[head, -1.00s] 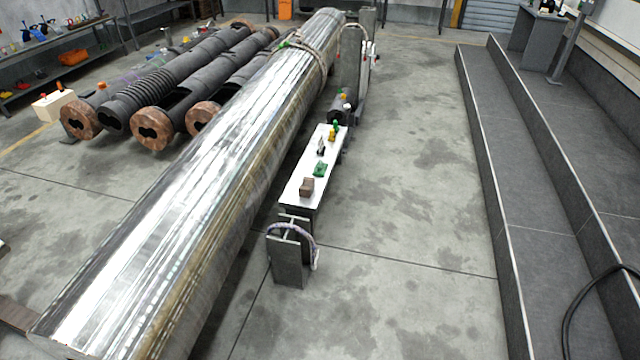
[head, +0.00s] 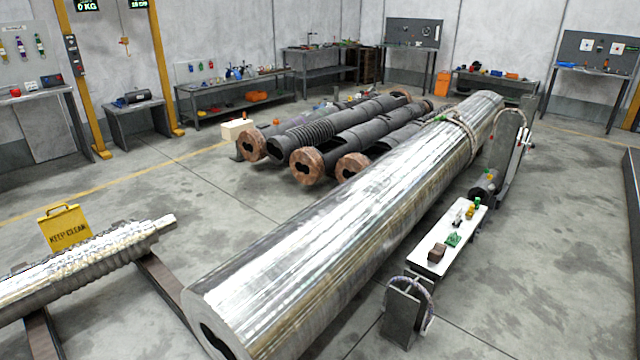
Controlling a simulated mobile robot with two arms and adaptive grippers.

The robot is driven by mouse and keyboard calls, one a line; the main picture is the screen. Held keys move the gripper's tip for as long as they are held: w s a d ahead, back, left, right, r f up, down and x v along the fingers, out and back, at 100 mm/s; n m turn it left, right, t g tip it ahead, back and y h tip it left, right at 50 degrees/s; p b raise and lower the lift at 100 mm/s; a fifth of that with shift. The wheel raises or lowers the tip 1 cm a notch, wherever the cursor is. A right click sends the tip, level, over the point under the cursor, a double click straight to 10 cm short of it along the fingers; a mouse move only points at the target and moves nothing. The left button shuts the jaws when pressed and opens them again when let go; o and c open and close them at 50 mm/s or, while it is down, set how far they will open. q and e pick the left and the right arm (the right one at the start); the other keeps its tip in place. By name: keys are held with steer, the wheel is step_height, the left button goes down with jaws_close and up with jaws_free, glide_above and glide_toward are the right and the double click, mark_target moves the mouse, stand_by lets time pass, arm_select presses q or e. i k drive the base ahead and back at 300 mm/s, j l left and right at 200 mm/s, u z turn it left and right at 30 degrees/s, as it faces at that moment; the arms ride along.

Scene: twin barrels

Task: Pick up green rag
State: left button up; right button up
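The green rag (head: 453,240) is a small crumpled green patch on a narrow white-topped bench (head: 446,246) in the head view, right of the large shiny barrel. A brown block (head: 437,252) sits on the near side of the rag. Small bottles with yellow and green parts (head: 472,209) stand on the far end of the bench. Neither of my grippers shows in the head view.
The long shiny barrel (head: 340,220) lies just left of the bench. A grey stand with a hose (head: 404,312) is at the bench's near end. Dark pipes (head: 345,140) lie beyond the barrel. Floor (head: 560,230) right of the bench is clear.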

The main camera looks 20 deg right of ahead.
mark_target(453, 240)
steer(key=i+l+u, duration=0.1)
steer(key=l, duration=0.3)
steer(key=i+l+u, duration=0.1)
steer(key=i+l, duration=0.15)
steer(key=l, duration=0.15)
steer(key=i+l, duration=0.1)
steer(key=l, duration=0.3)
steer(key=i+l+u, duration=0.15)
steer(key=l, duration=0.3)
steer(key=i+l+u, duration=0.1)
steer(key=l, duration=0.35)
steer(key=i+l, duration=0.15)
steer(key=l, duration=0.35)
steer(key=i+l, duration=0.15)
steer(key=l, duration=0.35)
steer(key=i+l, duration=0.1)
steer(key=l, duration=0.4)
steer(key=i+l, duration=0.15)
steer(key=l, duration=0.35)
steer(key=i+l, duration=0.15)
steer(key=l, duration=0.3)
steer(key=i+l, duration=0.15)
steer(key=l, duration=0.35)
steer(key=i+l, duration=0.1)
steer(key=l, duration=0.4)
steer(key=i+l, duration=0.15)
steer(key=l, duration=0.35)
